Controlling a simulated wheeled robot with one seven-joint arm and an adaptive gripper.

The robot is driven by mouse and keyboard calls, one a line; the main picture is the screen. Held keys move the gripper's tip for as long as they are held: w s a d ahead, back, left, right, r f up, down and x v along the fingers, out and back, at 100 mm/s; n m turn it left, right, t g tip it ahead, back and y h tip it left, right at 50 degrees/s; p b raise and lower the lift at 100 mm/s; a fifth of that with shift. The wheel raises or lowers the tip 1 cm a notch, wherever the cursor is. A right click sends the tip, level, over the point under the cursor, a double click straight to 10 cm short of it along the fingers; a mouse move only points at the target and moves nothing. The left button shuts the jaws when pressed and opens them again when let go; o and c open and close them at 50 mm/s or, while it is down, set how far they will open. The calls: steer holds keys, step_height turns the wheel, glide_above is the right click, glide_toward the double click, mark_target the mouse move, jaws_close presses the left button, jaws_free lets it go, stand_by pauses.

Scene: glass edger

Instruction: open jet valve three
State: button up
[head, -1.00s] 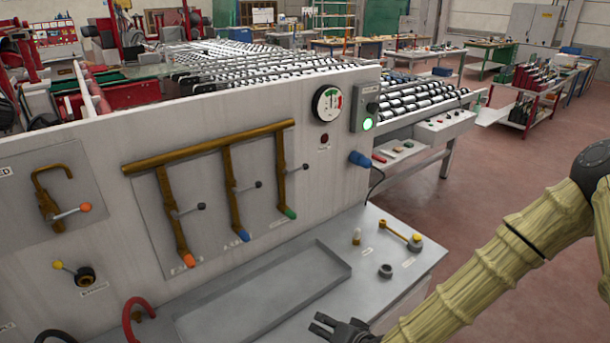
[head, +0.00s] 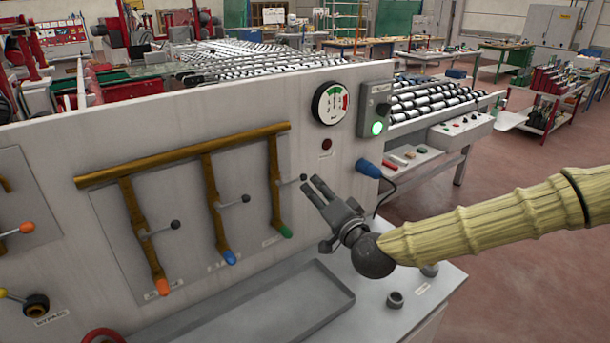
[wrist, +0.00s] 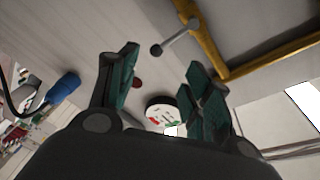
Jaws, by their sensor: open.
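Three brown drop pipes with side levers hang from one brown header pipe (head: 185,155) on the grey panel. The rightmost, green-tipped pipe (head: 275,195) carries a short lever with a dark ball knob (head: 303,178); I take it as jet valve three, as its label is too small to read. The lever sticks out to the right. My gripper (head: 312,186) is open and empty, its fingertips close to this knob. In the wrist view, the knob (wrist: 156,50) shows beyond the gap between the green finger pads (wrist: 162,72); contact cannot be told.
The orange-tipped pipe (head: 145,235) and blue-tipped pipe (head: 216,210) have similar levers to the left. A gauge (head: 330,103), a lit green button (head: 377,128) and a blue plug (head: 368,168) sit to the right. A shallow tray (head: 330,290) lies below.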

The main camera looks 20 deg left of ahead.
mark_target(304, 179)
steer(key=p+x, duration=0.3)
steer(key=x, duration=0.5)
steer(key=shift+w+a+p, duration=0.2)
steer(key=shift+a+p, duration=0.15)
steer(key=shift+w+a+f, duration=0.15)
steer(key=shift+w+a, duration=0.2)
steer(key=shift+w, duration=0.25)
steer(key=shift+s, duration=0.1)
steer(key=shift+c, duration=0.2)
steer(key=c, duration=1)
jaws_close()
steer(key=shift+f, duration=0.1)
